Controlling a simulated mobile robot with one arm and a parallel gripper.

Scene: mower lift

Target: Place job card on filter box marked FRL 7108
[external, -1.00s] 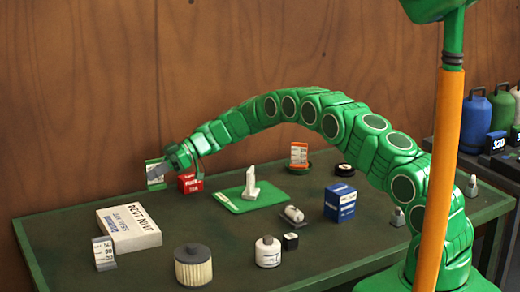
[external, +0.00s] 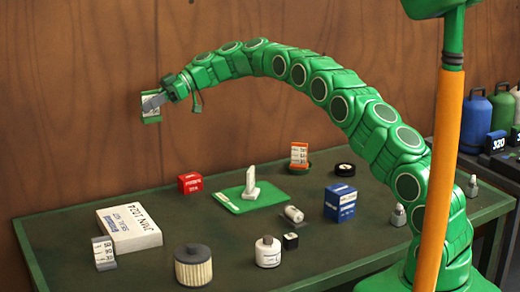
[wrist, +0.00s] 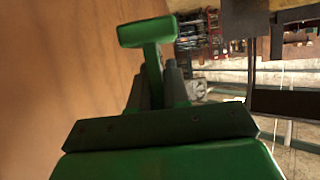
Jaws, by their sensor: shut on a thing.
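My gripper (external: 157,102) is high above the back left of the bench, shut on a white card with dark print and a green edge (external: 151,107), which looks like the job card. In the wrist view its green end (wrist: 147,32) sticks out beyond the grey fingers; its printed face is hidden there. On the bench below are a red box (external: 190,184), a blue box (external: 340,203) with a white label, and a flat white box (external: 129,228) with large print. I cannot read FRL 7108 on any of them.
A green mat (external: 238,205) bears a pale upright piece. A pleated filter (external: 194,267), white canister (external: 268,252), small black block (external: 290,241), grey card stand (external: 104,254) and orange card (external: 299,154) stand around. A wooden wall rises behind the bench.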

